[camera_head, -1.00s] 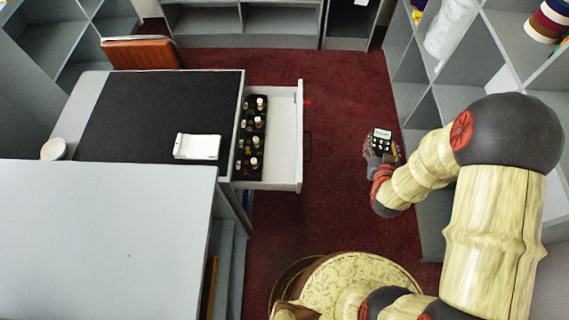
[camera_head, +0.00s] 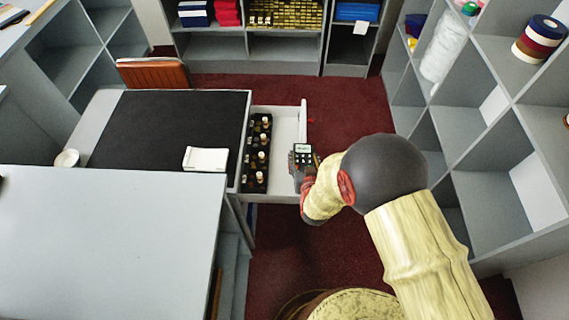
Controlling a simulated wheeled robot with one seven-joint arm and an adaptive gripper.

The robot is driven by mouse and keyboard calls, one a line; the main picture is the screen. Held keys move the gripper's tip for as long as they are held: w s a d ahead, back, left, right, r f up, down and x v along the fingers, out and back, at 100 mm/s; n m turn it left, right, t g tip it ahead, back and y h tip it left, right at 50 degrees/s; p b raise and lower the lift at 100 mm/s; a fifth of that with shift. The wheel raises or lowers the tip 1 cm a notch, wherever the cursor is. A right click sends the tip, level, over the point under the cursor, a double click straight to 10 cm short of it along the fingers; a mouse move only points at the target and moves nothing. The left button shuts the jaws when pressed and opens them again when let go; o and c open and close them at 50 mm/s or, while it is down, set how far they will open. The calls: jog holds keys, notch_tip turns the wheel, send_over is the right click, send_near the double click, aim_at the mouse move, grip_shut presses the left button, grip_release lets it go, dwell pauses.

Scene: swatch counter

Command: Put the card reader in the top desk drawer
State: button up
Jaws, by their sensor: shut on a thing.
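My gripper (camera_head: 305,168) is shut on the card reader (camera_head: 302,154), a small dark device with a pale screen and light keys. It holds the reader at the right front edge of the open top desk drawer (camera_head: 286,128), as seen from above. I cannot tell how high the reader is over the drawer. The drawer is pulled out to the right of the desk. Its left part holds a black tray (camera_head: 249,176) with several white-topped bottles or stamps. Its right part shows a bare pale floor. My gripper hides part of the drawer's front panel.
The desk has a black mat (camera_head: 160,130) with a white pad (camera_head: 206,158) on it. A grey counter (camera_head: 110,240) stands in front at the left. Grey shelves (camera_head: 480,150) line the right side. Red carpet (camera_head: 350,100) is open beyond the drawer.

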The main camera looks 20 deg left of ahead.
aim_at(295, 155)
jog(key=a, duration=0.1)
jog(key=w+a+f, duration=0.1)
jog(key=a+f+b, duration=0.1)
jog(key=shift+w+a, duration=0.35)
jog(key=shift+a, duration=0.05)
jog(key=shift+w+a+f+b, duration=0.45)
jog(key=shift+a+f, duration=0.3)
jog(key=shift+f, duration=0.7)
jog(key=shift+w+a+f+b, duration=0.35)
jog(key=shift+a+f+b, duration=0.35)
jog(key=shift+f, duration=0.8)
jog(key=shift+w+a+f+b, duration=0.4)
jog(key=shift+a+f, duration=0.45)
jog(key=shift+f, duration=0.6)
jog(key=shift+f+b, duration=0.4)
jog(key=shift+f, duration=0.05)
jog(key=shift+f, duration=0.2)
jog(key=shift+c, duration=0.2)
jog(key=o, duration=1.5)
jog(key=shift+s, duration=0.1)
jog(key=shift+c, duration=0.2)
